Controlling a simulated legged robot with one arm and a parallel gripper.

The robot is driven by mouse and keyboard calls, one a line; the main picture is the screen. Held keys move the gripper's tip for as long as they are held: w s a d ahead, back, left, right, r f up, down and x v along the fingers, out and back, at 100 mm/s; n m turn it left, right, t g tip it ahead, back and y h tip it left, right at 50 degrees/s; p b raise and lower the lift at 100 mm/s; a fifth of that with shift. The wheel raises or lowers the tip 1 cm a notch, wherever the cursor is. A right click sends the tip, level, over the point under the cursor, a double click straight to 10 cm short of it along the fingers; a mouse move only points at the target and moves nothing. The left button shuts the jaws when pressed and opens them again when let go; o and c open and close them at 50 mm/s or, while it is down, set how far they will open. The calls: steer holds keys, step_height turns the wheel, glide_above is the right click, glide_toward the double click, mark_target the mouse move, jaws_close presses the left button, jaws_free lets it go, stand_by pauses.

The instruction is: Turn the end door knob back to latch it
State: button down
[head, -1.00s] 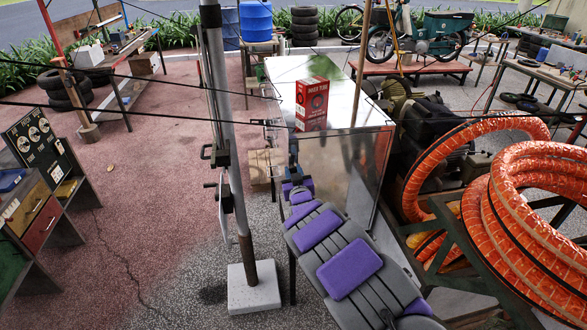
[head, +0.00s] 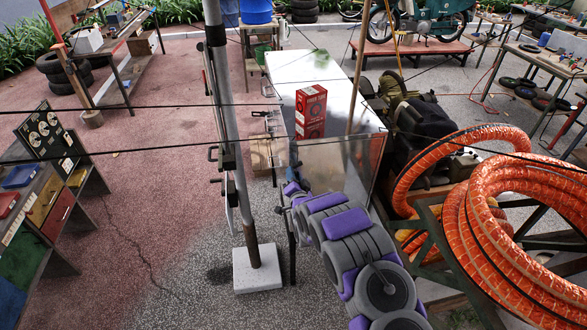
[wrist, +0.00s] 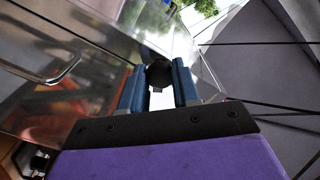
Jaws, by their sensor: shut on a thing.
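The compressor cart's end door (head: 345,165) is a shiny metal panel below the white top, and it fills the left of the wrist view (wrist: 90,35). A dark round knob (wrist: 160,72) shows in the wrist view between the blue fingers of my gripper (wrist: 158,82). The fingers are shut on it. In the head view my gripper (head: 294,160) is at the door's left edge, where the knob is hidden by it. The knob's turn angle and the latch cannot be made out. A bar handle (wrist: 58,72) is on the metal panel.
A red box (head: 311,112) stands on the cart top, near the door. A grey post (head: 230,130) on a white block (head: 257,270) rises left of my arm. Orange hose coils (head: 490,240) crowd the right. Thin dark cables cross the view. Paving at left is open.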

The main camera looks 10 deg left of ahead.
steer(key=shift+d+f+m+p, duration=0.1)
steer(key=shift+m+p, duration=1.25)
steer(key=shift+f+m+p, duration=0.1)
steer(key=shift+m+p, duration=1.2)
steer(key=shift+m, duration=0.05)
steer(key=c, duration=0.8)
jaws_free()
steer(key=shift+r, duration=0.1)
steer(key=shift+s, duration=0.1)
